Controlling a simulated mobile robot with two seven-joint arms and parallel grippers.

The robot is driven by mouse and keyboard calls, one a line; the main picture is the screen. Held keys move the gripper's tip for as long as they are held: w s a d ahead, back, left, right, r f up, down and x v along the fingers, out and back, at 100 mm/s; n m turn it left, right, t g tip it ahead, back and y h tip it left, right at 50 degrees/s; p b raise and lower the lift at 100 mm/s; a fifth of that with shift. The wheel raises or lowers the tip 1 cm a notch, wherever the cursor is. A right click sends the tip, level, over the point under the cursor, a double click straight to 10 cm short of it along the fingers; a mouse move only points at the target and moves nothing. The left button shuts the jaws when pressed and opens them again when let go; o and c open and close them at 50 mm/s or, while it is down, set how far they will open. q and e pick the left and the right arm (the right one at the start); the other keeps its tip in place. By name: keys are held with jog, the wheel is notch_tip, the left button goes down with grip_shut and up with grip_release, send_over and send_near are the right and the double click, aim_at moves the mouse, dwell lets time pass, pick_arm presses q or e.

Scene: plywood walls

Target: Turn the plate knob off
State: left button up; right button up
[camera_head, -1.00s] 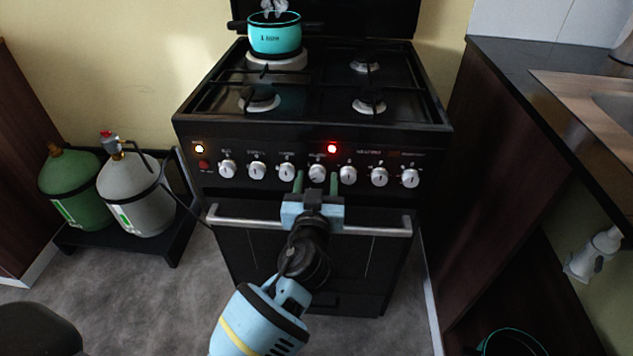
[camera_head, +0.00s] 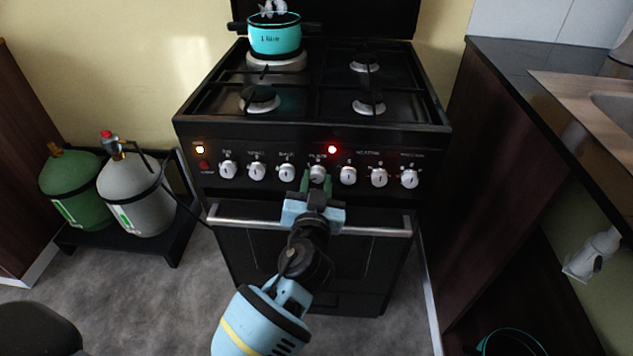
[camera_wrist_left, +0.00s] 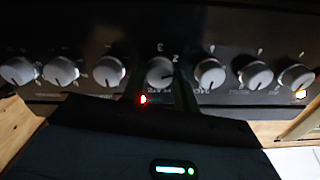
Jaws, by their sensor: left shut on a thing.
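The plate knob (camera_head: 317,173) is the silver middle knob in the row on the black stove's front panel, below and left of a lit red light (camera_head: 332,149). My left gripper (camera_head: 317,182) is shut on this knob, its green fingers close together at it. In the left wrist view the knob (camera_wrist_left: 160,71) shows its round face with white numbers above it, and the dark fingers partly cover its sides. The fine mark on the knob is too blurred to read. My right gripper is not in view.
Several similar silver knobs flank it closely, such as one to the left (camera_head: 287,172) and one to the right (camera_head: 348,175). The oven handle (camera_head: 250,222) runs below. A turquoise pot (camera_head: 275,38) stands on the back left plate. Gas bottles (camera_head: 135,195) stand left, a counter right.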

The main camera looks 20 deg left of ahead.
pick_arm(q)
jog(key=m+p, duration=0.1)
jog(key=m, duration=0.3)
jog(key=shift+r+m, duration=0.1)
jog(key=shift+m, duration=0.2)
jog(key=m+p, duration=0.1)
jog(key=m, duration=0.2)
jog(key=shift+m, duration=0.3)
jog(key=m+p, duration=0.2)
jog(key=m, duration=0.2)
jog(key=m+p, duration=0.1)
jog(key=m, duration=0.2)
jog(key=shift+r, duration=0.1)
jog(key=m+p, duration=0.1)
jog(key=m, duration=0.2)
jog(key=shift+m+p, duration=0.3)
jog(key=shift+p, duration=0.05)
jog(key=shift+m+p, duration=0.5)
jog(key=shift+m, duration=1)
